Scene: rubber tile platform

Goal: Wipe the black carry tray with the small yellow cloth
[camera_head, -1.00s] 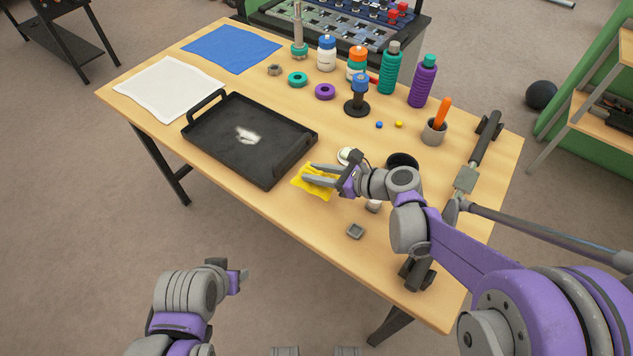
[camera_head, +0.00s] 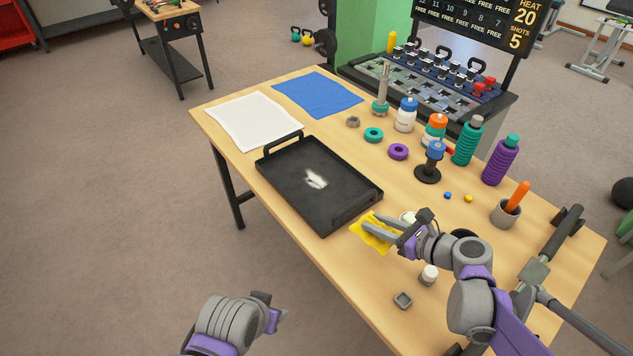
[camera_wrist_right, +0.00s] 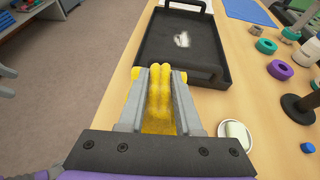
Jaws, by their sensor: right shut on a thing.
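The black carry tray (camera_head: 290,190) lies on the wooden table with a handle at each end. A white smear (camera_head: 315,178) marks its floor. My right gripper (camera_head: 368,222) is shut on the small yellow cloth (camera_head: 372,240), just off the tray's near right corner. In the right wrist view the yellow cloth (camera_wrist_right: 158,100) is bunched between the fingers, and the tray (camera_wrist_right: 160,50) lies straight ahead with the white smear (camera_wrist_right: 183,40) on it. My left gripper (camera_head: 278,315) is low in the head view, off the table; its fingers are not clear.
A white cloth (camera_head: 250,120) and a blue cloth (camera_head: 318,94) lie beyond the tray. Rings, bottles and a black stand (camera_head: 428,172) stand to its right. A small white dish (camera_wrist_right: 236,135) is close to the right gripper. A grey square piece (camera_head: 403,299) lies near the front edge.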

